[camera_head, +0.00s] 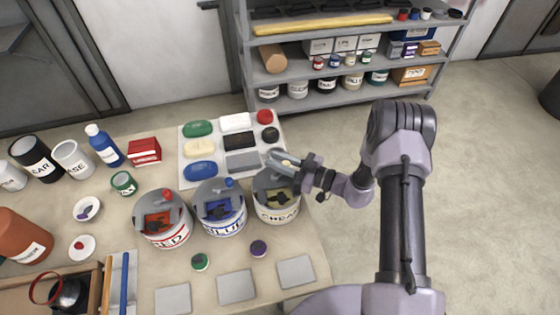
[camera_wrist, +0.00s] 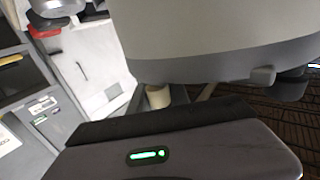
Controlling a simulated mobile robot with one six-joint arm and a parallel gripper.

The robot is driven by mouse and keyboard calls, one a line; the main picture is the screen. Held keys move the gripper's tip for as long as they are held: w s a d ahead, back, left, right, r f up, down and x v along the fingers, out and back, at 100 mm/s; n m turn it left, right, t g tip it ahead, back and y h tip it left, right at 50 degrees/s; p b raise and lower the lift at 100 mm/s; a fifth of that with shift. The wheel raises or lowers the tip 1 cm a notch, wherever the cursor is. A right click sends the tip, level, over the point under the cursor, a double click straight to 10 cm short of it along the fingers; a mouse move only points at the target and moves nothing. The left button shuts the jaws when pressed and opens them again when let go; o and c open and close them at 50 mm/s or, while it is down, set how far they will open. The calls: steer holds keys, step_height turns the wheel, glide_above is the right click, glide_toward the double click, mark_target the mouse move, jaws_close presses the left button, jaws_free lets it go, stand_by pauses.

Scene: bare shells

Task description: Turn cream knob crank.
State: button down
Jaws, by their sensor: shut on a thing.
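The cream can (camera_head: 277,210) stands at the right end of a row of three cans, with a grey lid and crank on top. Its small cream knob (camera_head: 287,162) shows between the fingers of my gripper (camera_head: 282,160), at the back of the lid. The wrist view also shows the cream knob (camera_wrist: 158,97) between the finger parts. My gripper is shut on the knob, reaching in from the right. My gripper partly covers the crank's arm and the lid.
The blue can (camera_head: 222,222) stands just left of the cream can, and the red can (camera_head: 166,232) further left, both with lid cranks. A white mat with colored blocks lies behind. Grey square plates (camera_head: 296,271) lie in front. A shelf rack (camera_head: 340,95) stands at the back.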

mark_target(266, 172)
steer(key=n+g+b, duration=0.1)
steer(key=g, duration=0.1)
steer(key=a+n+g+y+b, duration=0.1)
steer(key=g, duration=0.1)
steer(key=shift+f+n, duration=0.2)
steer(key=shift+n, duration=0.2)
steer(key=n+g+b, duration=0.1)
steer(key=g+b, duration=0.1)
steer(key=g, duration=0.1)
steer(key=a+n+g+b, duration=0.1)
steer(key=n+g, duration=0.1)
steer(key=shift+s+f+n+g+b, duration=0.1)
steer(key=shift+n+g+b, duration=0.2)
steer(key=shift+g+b, duration=0.1)
steer(key=n+g+b, duration=0.2)
steer(key=a+g+h+b, duration=0.1)
steer(key=g, duration=0.1)
steer(key=shift+s+n+b, duration=0.3)
steer(key=shift+n+b, duration=0.05)
steer(key=shift+n, duration=0.05)
steer(key=shift+s+a+r+n+g+h+b, duration=0.1)
steer(key=shift+n+g+h+b, duration=0.25)
steer(key=shift+g+b, duration=0.2)
steer(key=shift+s+a+r+n+g+h+b, duration=0.1)
steer(key=shift+n+g+h+b, duration=0.15)
steer(key=shift+n+g+b, duration=0.3)
steer(key=shift+r+g, duration=0.1)
steer(key=shift+g, duration=0.3)
